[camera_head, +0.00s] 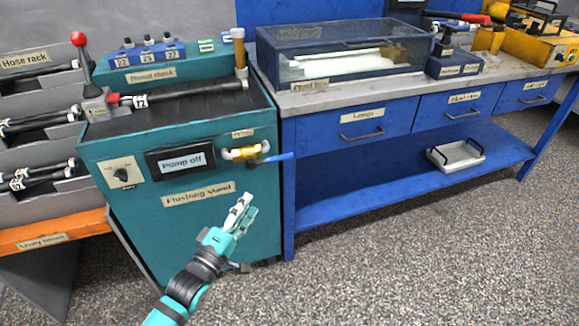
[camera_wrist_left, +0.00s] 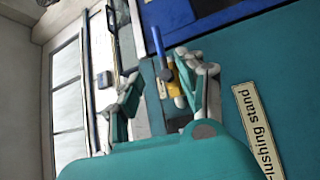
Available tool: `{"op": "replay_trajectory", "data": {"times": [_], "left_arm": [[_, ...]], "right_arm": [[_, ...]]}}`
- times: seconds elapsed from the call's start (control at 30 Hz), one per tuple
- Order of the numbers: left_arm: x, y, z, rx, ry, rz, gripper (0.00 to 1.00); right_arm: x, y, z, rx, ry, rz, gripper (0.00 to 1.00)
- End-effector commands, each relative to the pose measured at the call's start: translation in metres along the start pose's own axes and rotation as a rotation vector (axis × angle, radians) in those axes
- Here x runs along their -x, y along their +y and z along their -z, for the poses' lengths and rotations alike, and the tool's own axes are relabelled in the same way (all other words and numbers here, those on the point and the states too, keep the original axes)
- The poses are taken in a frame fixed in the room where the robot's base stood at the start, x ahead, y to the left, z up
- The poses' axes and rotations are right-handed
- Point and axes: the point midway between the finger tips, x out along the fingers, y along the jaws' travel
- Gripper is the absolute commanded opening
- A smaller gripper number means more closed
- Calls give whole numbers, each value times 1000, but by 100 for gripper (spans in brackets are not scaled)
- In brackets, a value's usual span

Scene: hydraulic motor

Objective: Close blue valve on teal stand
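The blue valve handle (camera_head: 275,158) sticks out to the right from the brass valve body (camera_head: 244,152) on the front of the teal flushing stand (camera_head: 245,255), near its right edge. The handle lies roughly level. My left gripper (camera_head: 244,204) is in front of the stand, below the valve and apart from it. In the left wrist view, the blue handle (camera_wrist_left: 158,41) and brass body (camera_wrist_left: 171,82) show beyond and between the spread fingers (camera_wrist_left: 160,75), which are empty. My right gripper is not in view.
A "Pump off" display (camera_head: 182,160) and a knob (camera_head: 122,172) are on the stand's front, left of the valve. A blue workbench (camera_head: 420,183) stands close on the right, with a white tray (camera_head: 457,156) on its lower shelf. The floor in front is clear.

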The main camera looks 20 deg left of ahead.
Motion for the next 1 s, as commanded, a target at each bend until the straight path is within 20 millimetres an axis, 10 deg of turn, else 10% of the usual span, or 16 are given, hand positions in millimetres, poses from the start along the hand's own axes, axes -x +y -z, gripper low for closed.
{"op": "replay_trajectory", "data": {"times": [0.77,1.0], "left_arm": [[-145,1,0,1,0,-4,39],[-169,1,0,2,-1,-2,39]], "right_arm": [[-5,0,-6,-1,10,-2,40],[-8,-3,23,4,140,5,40]]}}
